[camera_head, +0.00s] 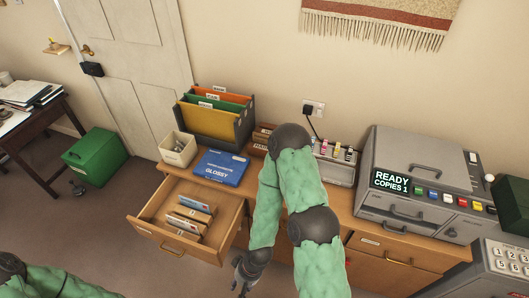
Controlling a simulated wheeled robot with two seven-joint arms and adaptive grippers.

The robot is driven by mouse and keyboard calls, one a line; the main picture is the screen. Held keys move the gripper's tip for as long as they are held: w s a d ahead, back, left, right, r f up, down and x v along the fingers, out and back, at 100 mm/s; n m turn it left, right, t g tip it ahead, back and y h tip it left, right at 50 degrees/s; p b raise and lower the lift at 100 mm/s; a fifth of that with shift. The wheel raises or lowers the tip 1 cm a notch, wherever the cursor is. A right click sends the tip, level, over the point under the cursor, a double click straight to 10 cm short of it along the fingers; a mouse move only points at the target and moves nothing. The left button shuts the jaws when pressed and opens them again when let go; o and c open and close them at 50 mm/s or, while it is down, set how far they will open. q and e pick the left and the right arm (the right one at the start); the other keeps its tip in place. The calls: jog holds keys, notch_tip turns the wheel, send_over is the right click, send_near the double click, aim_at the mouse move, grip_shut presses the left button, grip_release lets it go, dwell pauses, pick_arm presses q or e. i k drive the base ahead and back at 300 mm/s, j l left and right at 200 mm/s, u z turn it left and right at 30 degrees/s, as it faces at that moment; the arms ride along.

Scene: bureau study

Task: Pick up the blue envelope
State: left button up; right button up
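A flat blue packet lettered GLOSSY (221,168) lies on the wooden cabinet top, behind the open drawer. I see no other clear blue envelope, and I cannot tell whether this packet is one. My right gripper (242,286) hangs low at the bottom middle, in front of the cabinet and right of the drawer. It is small, dark and partly cut off by the frame edge, so its opening is unclear. It is well apart from the packet. Of my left arm only a part shows at the bottom left; its gripper is out of view.
A file rack (243,127), a pale bin (178,150) and a copier (420,165) reading READY COPIES 1 stand on the cabinet. A green box (95,157) is on the floor near a dark desk (45,126).

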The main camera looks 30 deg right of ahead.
aim_at(190, 203)
jog(key=k+l+z, duration=0.25)
jog(key=l+z, duration=0.2)
jog(key=l, duration=0.2)
jog(key=k+l+z, duration=0.1)
jog(key=l+z, duration=0.15)
jog(key=l, duration=0.15)
jog(key=i+j+z, duration=0.35)
jog(key=j, duration=0.3)
jog(key=i+j+z, duration=0.15)
jog(key=j, duration=0.2)
jog(key=i+j+z, duration=0.2)
jog(key=j, duration=0.2)
jog(key=i+j+z, duration=0.15)
jog(key=j, duration=0.25)
jog(key=k+l, duration=0.05)
